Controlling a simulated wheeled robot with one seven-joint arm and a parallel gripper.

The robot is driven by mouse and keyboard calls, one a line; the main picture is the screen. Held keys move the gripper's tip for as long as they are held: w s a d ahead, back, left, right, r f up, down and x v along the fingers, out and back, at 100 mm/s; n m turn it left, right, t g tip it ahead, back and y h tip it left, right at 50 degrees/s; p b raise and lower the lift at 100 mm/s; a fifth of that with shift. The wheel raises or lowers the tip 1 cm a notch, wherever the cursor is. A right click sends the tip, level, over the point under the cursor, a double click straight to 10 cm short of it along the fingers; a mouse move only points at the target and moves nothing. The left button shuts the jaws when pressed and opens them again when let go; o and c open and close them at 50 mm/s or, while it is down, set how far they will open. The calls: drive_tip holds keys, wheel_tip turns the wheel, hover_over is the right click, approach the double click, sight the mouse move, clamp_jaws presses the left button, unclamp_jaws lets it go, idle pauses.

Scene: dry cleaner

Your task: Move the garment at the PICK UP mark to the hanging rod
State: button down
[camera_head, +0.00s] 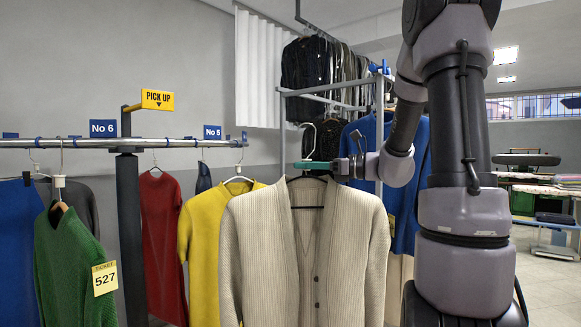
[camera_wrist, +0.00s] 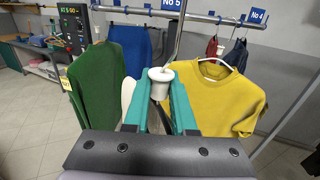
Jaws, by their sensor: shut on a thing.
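A cream knitted cardigan (camera_head: 255,245) hangs upright from a dark hanger with a white hook (camera_head: 311,140) in the head view. My gripper (camera_head: 315,165) is shut on the white neck of this hanger, above the collar. In the wrist view, the teal fingers of my gripper (camera_wrist: 160,95) close around the white hanger neck (camera_wrist: 161,74); the cardigan is mostly hidden there. The yellow PICK UP sign (camera_head: 157,99) stands over a metal hanging rod (camera_head: 75,143) at left, which also shows in the wrist view (camera_wrist: 185,15). The cardigan is right of the rod's end.
A green sweater (camera_head: 75,265) with ticket 527, a red garment (camera_head: 162,235) and a yellow top (camera_head: 205,225) hang at left. A rack of dark clothes (camera_head: 305,65) stands behind. Floor shows at right.

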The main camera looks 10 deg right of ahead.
drive_tip(key=s+d, duration=0.1)
drive_tip(key=d, duration=0.5)
drive_tip(key=s+d, duration=0.1)
drive_tip(key=d, duration=0.6)
drive_tip(key=s+d, duration=0.1)
drive_tip(key=d, duration=0.5)
drive_tip(key=shift+s+d, duration=0.2)
drive_tip(key=shift+w, duration=0.1)
